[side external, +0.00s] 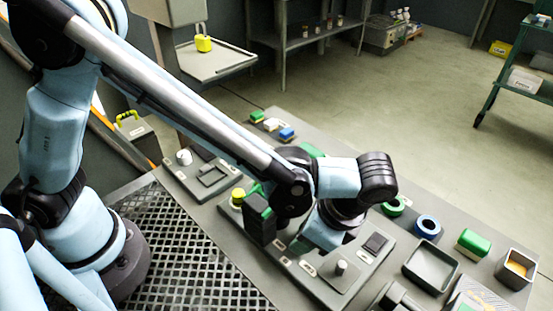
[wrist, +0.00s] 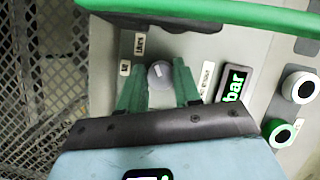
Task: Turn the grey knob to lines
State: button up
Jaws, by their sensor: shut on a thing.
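The small grey knob (wrist: 160,75) shows in the wrist view with a pale mark on its upper face. The two green fingers of my gripper (wrist: 160,84) are on either side of it, shut on it. Small labels stand upright at its upper left, one reading roughly "lines" (wrist: 140,43); another label (wrist: 206,78) is to its right. Which label the mark points at is hard to tell.
The panel carries a display reading "bar" (wrist: 234,84) and a grey post-like control (side external: 341,268). A blue ring (side external: 428,226), a green ring (side external: 394,206) and an empty tray (side external: 430,268) lie to the right. A black box (side external: 261,226) stands close left of my gripper.

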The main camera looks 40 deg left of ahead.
dwell(0.4)
jog(key=o, duration=1.1)
jog(key=shift+c, duration=0.2)
jog(key=s+v, duration=0.1)
jog(key=v, duration=1.1)
jog(key=shift+w, duration=0.45)
jog(key=a+n+t+h, duration=0.4)
jog(key=a+n+t, duration=0.4)
jog(key=a, duration=1.9)
jog(key=n, duration=0.6)
